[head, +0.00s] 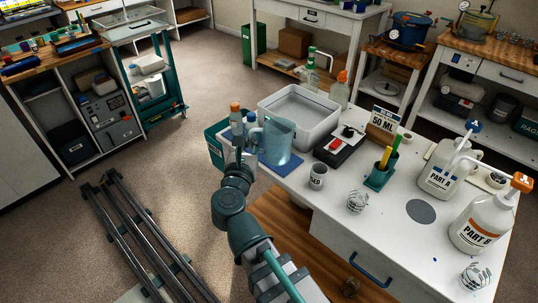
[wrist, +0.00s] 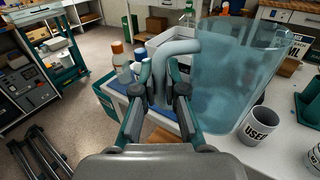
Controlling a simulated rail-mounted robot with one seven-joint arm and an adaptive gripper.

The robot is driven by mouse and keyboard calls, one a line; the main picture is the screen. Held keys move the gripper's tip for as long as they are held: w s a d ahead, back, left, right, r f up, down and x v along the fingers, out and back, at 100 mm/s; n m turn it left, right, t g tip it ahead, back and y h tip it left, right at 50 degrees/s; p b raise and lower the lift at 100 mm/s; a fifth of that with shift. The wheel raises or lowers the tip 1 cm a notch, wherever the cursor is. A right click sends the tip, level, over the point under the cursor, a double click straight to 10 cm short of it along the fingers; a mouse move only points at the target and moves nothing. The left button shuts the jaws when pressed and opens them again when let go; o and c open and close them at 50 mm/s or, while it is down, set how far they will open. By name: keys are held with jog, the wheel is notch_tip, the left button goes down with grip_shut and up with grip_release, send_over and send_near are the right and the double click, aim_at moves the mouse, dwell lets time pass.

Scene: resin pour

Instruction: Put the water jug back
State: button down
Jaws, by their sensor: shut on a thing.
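The water jug (head: 279,143) is a clear bluish pitcher, upright at the left end of the white worktable. It also fills the right of the wrist view (wrist: 232,75). Its handle (wrist: 176,48) points towards my gripper (wrist: 161,88), which is shut on it. In the head view my gripper (head: 243,152) is left of the jug. A blue mat (head: 289,170) lies under the jug; I cannot tell whether the jug's base touches it.
A grey-white basin (head: 314,135) stands behind the jug, and a black scale (head: 339,148) to its right. A cup marked USED (head: 318,176) is close in front. Orange- and blue-capped bottles (wrist: 118,55) stand left of my gripper.

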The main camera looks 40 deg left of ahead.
jog(key=shift+w+a+f+p, duration=0.2)
jog(key=shift+w+a+f, duration=1)
jog(key=shift+w+f, duration=0.8)
jog(key=shift+w+a+f+p, duration=0.15)
jog(key=shift+w+a+f, duration=1)
jog(key=shift+w+f, duration=0.9)
jog(key=shift+w+a+f+p, duration=0.2)
jog(key=shift+w+a+f, duration=1.25)
jog(key=shift+f, duration=0.85)
jog(key=shift+w+d, duration=0.15)
jog(key=shift+d, duration=0.1)
jog(key=shift+f, duration=0.2)
jog(key=c, duration=1.2)
grip_release()
jog(key=shift+c, duration=0.2)
jog(key=shift+r, duration=0.2)
